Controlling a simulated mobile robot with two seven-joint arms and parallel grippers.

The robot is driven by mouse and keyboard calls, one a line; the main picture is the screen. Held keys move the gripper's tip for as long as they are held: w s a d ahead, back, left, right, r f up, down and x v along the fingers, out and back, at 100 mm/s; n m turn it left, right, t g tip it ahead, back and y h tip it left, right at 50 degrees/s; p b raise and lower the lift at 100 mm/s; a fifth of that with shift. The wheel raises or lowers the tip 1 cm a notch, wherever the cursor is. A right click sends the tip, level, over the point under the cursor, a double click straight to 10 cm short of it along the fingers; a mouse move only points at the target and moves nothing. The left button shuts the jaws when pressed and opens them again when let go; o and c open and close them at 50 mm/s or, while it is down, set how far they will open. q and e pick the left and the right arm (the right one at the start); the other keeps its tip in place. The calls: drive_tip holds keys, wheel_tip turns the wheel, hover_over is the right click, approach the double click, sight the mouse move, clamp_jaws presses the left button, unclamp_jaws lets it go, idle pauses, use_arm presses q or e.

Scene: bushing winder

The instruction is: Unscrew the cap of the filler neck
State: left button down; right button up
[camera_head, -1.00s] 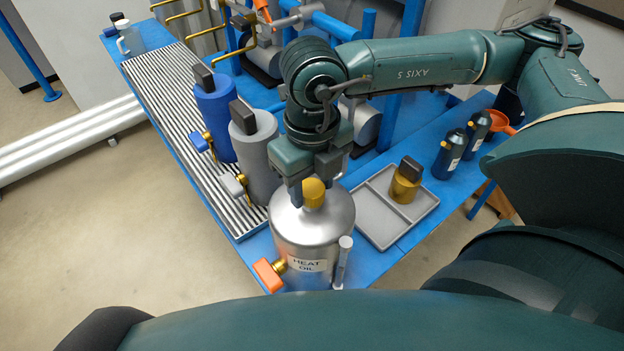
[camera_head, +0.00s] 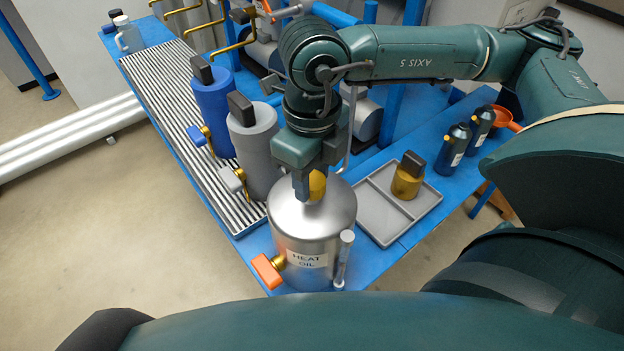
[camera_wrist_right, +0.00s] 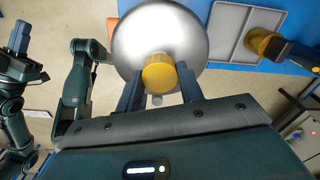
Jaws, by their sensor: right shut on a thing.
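The steel HEAT OIL canister (camera_head: 320,235) stands upright at the near end of the blue bench, with a yellow cap (camera_head: 318,184) on its top. My right gripper (camera_head: 308,190) points down from above and is shut on the cap. One finger hides part of the cap in the head view. In the right wrist view the cap (camera_wrist_right: 158,72) sits between the two fingers (camera_wrist_right: 158,84), over the canister top (camera_wrist_right: 155,35). My left gripper (camera_wrist_right: 20,38) seems to show small at the left edge of the wrist view, away from the canister; its jaw state is unclear.
An orange-handled valve (camera_head: 267,270) and an upright tube (camera_head: 344,258) are at the canister's front. A grey tray (camera_head: 375,215) with a brass, dark-topped part (camera_head: 408,177) lies right. Grey (camera_head: 253,150) and blue (camera_head: 213,112) cylinders stand behind left. Dark bottles (camera_head: 453,148) stand farther right.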

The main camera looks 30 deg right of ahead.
drive_tip(key=shift+f+n, duration=0.15)
drive_tip(key=shift+n, duration=0.35)
drive_tip(key=shift+r, duration=0.2)
use_arm(q)
drive_tip(key=shift+f, duration=0.45)
use_arm(e)
drive_tip(key=shift+f+n+b, duration=0.35)
drive_tip(key=shift+n+b, duration=0.7)
drive_tip(key=shift+n, duration=0.05)
drive_tip(key=shift+n+b, duration=0.4)
drive_tip(key=shift+n, duration=0.2)
drive_tip(key=shift+r+n, duration=0.15)
drive_tip(key=shift+n, duration=0.35)
use_arm(q)
wheel_tip(320, 180, down, 3)
drive_tip(key=shift+s+f, duration=0.1)
use_arm(e)
drive_tip(key=shift+r, duration=0.15)
